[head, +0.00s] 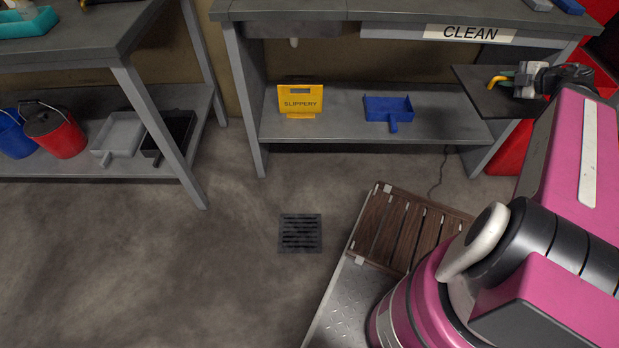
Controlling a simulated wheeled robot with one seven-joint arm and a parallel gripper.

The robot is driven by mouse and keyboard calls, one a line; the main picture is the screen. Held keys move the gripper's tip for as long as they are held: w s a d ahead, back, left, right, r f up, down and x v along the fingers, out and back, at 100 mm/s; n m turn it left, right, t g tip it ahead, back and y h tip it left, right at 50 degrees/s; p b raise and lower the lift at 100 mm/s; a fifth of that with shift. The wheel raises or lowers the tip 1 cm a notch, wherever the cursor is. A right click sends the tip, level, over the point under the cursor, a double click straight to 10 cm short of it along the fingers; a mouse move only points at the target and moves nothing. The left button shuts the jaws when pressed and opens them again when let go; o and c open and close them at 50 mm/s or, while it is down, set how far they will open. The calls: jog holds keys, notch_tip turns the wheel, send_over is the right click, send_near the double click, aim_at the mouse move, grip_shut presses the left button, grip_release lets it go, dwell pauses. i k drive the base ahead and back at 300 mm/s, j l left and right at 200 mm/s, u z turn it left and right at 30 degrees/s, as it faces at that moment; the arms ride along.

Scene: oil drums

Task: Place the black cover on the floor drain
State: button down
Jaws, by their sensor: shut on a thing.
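The floor drain (300,233) is a dark square grate set in the grey concrete floor, near the middle of the head view; nothing lies on it. The black cover (476,78) is a flat dark sheet with a yellow handle piece, at the upper right, in front of the bench marked CLEAN. My gripper (522,80) is shut on the cover at its handle and holds it roughly level, well to the right of and beyond the drain. The fingertips are small and partly hidden, so the exact grip is hard to see.
The CLEAN bench (300,12) has a lower shelf with a yellow SLIPPERY sign (300,102) and a blue dustpan (388,110). A left bench shelf holds a red bucket (62,140) and dustpans. A slatted wooden rack (400,228) lies right of the drain. Floor left of it is clear.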

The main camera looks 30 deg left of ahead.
aim_at(300, 233)
jog(key=k+l+u, duration=0.1)
jog(key=u, duration=0.25)
jog(key=k+l+u, duration=0.3)
jog(key=l+u, duration=0.1)
jog(key=u, duration=0.25)
jog(key=k+l, duration=0.3)
jog(key=k, duration=0.2)
